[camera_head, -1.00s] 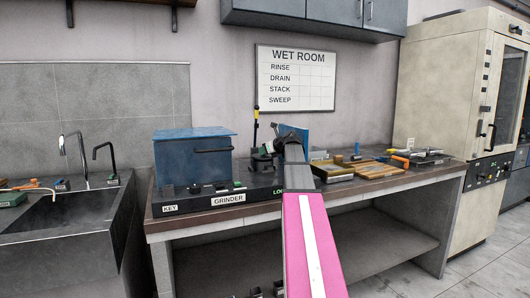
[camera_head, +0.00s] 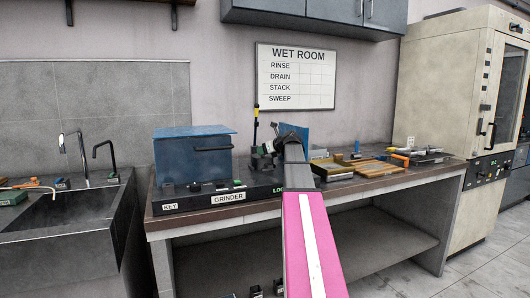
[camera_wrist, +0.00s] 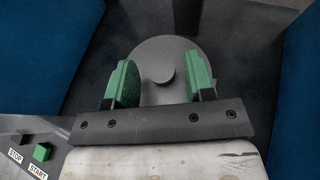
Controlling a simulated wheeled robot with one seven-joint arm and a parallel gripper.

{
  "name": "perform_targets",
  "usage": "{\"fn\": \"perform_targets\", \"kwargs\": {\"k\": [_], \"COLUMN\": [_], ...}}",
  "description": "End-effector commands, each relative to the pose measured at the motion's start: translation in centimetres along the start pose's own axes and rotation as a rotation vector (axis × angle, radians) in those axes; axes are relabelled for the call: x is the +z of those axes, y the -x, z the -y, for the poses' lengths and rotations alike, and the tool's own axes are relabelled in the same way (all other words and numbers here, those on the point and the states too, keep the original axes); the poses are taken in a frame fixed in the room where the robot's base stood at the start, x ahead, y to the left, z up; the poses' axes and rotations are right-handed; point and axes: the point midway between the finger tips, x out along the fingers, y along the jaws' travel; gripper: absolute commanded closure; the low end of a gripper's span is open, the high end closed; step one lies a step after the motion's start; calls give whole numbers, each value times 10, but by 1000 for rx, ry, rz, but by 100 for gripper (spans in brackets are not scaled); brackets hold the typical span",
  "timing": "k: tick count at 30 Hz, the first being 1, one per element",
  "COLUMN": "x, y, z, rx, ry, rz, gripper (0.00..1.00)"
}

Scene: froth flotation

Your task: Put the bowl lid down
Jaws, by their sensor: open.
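In the wrist view a round grey lid (camera_wrist: 160,102) with a short round knob (camera_wrist: 161,73) lies flat in a dark recess. My gripper (camera_wrist: 162,83) has two green-padded fingers, one on each side of the knob. They are spread, with a visible gap between each pad and the knob. The fingers overlap the lid in the picture; their height over it is hard to judge. What is under the lid is hidden. In the head view my arm reaches to the grinder station, and the lid cannot be made out there.
Blue walls (camera_wrist: 31,50) flank the lid on both sides. A green START button (camera_wrist: 43,152) is at lower left. In the head view a blue box (camera_head: 185,160) stands left of my arm, a wooden board (camera_head: 375,169) lies right, and the sink (camera_head: 65,215) is far left.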

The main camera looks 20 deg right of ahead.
Motion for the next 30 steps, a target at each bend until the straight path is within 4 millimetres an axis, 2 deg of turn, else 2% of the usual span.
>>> {"fn": "perform_targets", "kwargs": {"k": [2,5,12,18,24,30], "x": [7,5,5,5,5,5], "y": [2,19,69,103,120,123], "z": [0,-1,-1,-1,0,0], "rx": [0,-2,-2,-1,-1,0], "ry": [1,0,0,0,0,0], "rz": [1,0,2,0,0,0], "gripper": [51,51,51,51,51,51]}}
